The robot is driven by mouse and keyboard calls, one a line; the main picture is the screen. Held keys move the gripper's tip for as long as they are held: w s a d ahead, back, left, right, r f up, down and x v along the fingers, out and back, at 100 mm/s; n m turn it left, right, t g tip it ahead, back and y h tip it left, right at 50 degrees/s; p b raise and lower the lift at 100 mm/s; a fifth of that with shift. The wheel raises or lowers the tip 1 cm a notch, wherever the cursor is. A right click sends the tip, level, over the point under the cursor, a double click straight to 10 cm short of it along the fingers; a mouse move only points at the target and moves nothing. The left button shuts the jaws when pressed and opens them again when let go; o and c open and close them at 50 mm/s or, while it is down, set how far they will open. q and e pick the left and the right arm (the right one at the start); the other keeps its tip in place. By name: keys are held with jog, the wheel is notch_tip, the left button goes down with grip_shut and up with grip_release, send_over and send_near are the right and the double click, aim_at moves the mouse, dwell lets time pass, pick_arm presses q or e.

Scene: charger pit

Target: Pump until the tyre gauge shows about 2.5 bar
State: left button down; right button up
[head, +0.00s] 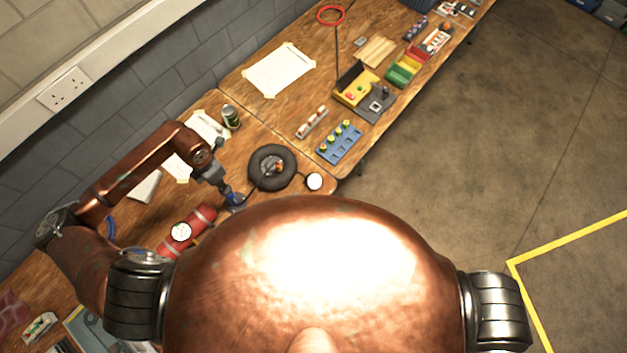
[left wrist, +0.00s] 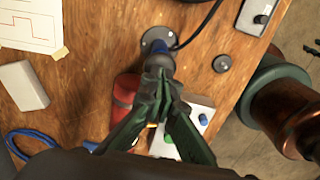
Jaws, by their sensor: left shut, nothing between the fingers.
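The black tyre (head: 252,170) lies flat on the wooden bench. A round white-faced gauge (head: 314,181) stands to its right; its reading is too small to make out. A small pump with a blue part (head: 235,199) stands left of the tyre, partly hidden by my gripper. In the left wrist view the pump (left wrist: 155,41) has a grey round base and a black hose leading to the upper right. My left gripper (head: 227,190) is over the pump. Its fingertips (left wrist: 158,75) are together and empty, right at the pump's top; whether they touch it I cannot tell. My right gripper is not in view.
A red cylinder (head: 204,216) lies beside the pump, close to my left forearm. A green can (head: 231,117) stands behind the tyre. A blue rack (head: 340,143) and yellow bin (head: 351,95) stand farther along the bench. The floor right of the bench is clear.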

pick_arm(q)
jog(key=shift+f, duration=0.15)
dwell(0.4)
jog(key=shift+f+b, duration=2.05)
jog(key=shift+f, duration=0.1)
jog(key=shift+r+p, duration=0.85)
jog(key=shift+r, duration=0.95)
jog(key=shift+f, duration=0.2)
jog(key=shift+f+b, duration=1.5)
jog(key=shift+f, duration=0.05)
jog(key=shift+r+p, duration=0.75)
jog(key=shift+r, duration=0.95)
jog(key=shift+f, duration=0.1)
